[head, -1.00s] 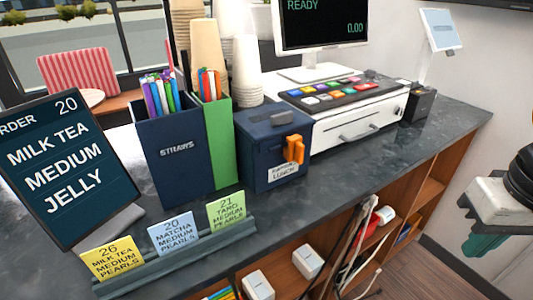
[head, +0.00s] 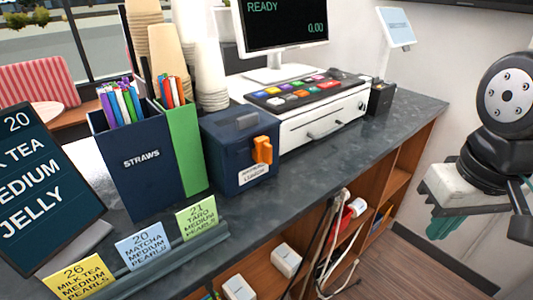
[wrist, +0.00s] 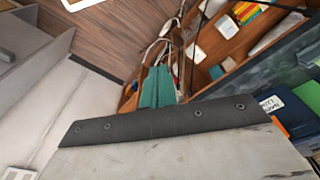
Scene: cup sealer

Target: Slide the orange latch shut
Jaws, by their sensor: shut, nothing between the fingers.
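The orange latch (head: 262,150) sits on the front face of a small navy box (head: 225,163) on the counter, above a white label partly readable as "LUNCH". My gripper (head: 447,222) is at the right of the head view, with teal fingers below a pale block, well apart from the box and off the counter's front side. In the wrist view the teal fingers (wrist: 157,88) are together and empty. A navy box with a white label (wrist: 271,104) shows at the right edge there, partly cut off.
A straws holder (head: 142,165) and green holder stand left of the box. A cash register (head: 325,120) stands right of it. Card stand and order sign are at front left. Open shelves (head: 395,185) with hanging cables lie under the counter (head: 330,165). Floor at right is clear.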

